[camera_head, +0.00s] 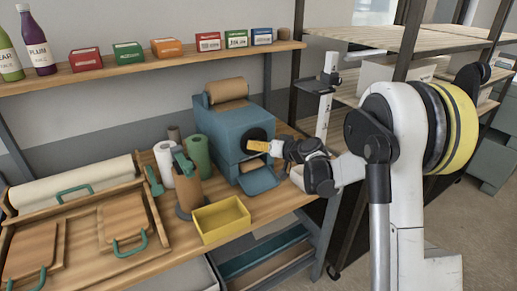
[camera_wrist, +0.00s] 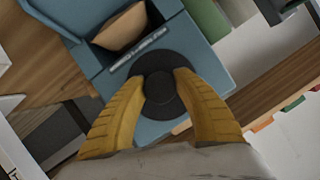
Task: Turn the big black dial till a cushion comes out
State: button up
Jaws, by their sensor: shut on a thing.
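The blue machine (camera_head: 217,131) stands on the wooden bench with a roll of brown paper on top. Its big black dial (camera_head: 257,136) is on the front face, partly behind my gripper (camera_head: 258,146). Brown paper (camera_wrist: 122,27) shows in the machine's opening beside the dial. In the head view a little of this paper (camera_head: 251,164) shows above the blue chute (camera_head: 258,181). I cannot tell whether it is a formed cushion.
A yellow bin (camera_head: 221,219) sits on the bench in front and left of the machine. Paper rolls (camera_head: 196,154) and a tape dispenser stand left of the machine. A shelf (camera_head: 145,65) with small boxes and bottles runs above. A metal rack stands to the right.

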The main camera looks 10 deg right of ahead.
jog(key=m+y+b, duration=0.1)
jog(key=m+y, duration=0.1)
jog(key=m, duration=0.1)
jog(key=shift+f+b, duration=0.1)
jog(key=shift+b, duration=0.25)
jog(key=m+y+b, duration=0.1)
jog(key=m, duration=0.2)
jog(key=shift+y+b, duration=0.3)
jog(key=shift+b, duration=0.05)
jog(key=m+t+y+b, duration=0.1)
jog(key=m, duration=0.2)
jog(key=shift+b, duration=0.3)
jog(key=shift+a+m+t+y+b, duration=0.1)
jog(key=shift+m+t+y+b, duration=0.45)
jog(key=shift+m, duration=0.75)
jog(key=shift+r, duration=0.2)
jog(key=o, duration=1.2)
jog(key=shift+c, duration=0.2)
